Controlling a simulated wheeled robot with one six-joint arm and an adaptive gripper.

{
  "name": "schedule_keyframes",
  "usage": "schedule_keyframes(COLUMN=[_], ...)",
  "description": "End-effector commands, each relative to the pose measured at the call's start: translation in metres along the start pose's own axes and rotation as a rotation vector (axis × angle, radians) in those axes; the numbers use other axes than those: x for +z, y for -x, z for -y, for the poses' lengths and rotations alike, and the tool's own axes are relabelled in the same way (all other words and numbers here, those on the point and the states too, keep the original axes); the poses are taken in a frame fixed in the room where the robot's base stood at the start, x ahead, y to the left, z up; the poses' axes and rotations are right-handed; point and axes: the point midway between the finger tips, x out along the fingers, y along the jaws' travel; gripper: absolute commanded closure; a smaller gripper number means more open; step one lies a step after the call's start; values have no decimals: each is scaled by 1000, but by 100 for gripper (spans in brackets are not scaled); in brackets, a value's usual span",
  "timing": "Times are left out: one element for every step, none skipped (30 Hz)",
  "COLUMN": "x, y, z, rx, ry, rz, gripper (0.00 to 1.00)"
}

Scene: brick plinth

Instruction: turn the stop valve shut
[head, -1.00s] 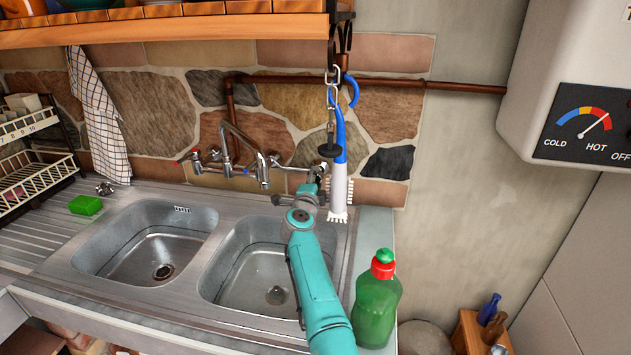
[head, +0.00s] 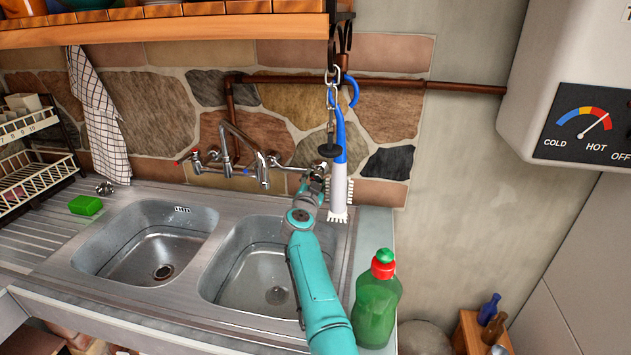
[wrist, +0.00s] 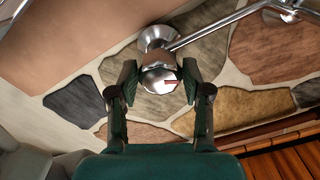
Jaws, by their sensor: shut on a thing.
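The stop valve's round chrome knob (wrist: 157,79) shows in the wrist view, with a short red mark on its face and a chrome flange on the wall behind it. My gripper (wrist: 160,84) has one finger on each side of the knob and is shut on it. In the head view my gripper (head: 316,176) is at the wall end of the chrome pipe, right of the mixer tap, and hides most of the valve there. How far the valve is turned I cannot tell.
A blue and white brush (head: 339,185) hangs from a hook close to the right of my gripper. A green bottle (head: 376,305) stands on the counter near my arm. The mixer tap (head: 229,150) and double sink (head: 148,255) are to the left.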

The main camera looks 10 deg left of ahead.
Motion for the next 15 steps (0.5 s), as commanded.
schedule_keyframes(x=[0, 0, 0, 0, 0, 0, 0, 0, 0, 0, 0, 0, 0, 0, 0], y=[0, 0, 0, 0, 0, 0, 0, 0, 0, 0, 0, 0, 0, 0, 0], z=[0, 0, 0, 0, 0, 0, 0, 0, 0, 0, 0, 0, 0, 0, 0], rx=[1, 1, 1, 1, 1, 1, 1, 1, 1, 1, 0, 0, 0, 0, 0], ry=[44, 71, 107, 133, 158, 191, 215, 238, 268, 288, 308, 333, 350, 366, 386], rz=[1, 1, 1, 1, 1, 1, 1, 1, 1, 1, 1, 1, 1, 1, 1], gripper=[86, 86, 86, 86, 86, 86, 86, 86, 86, 86, 86, 86, 86, 86, 86])
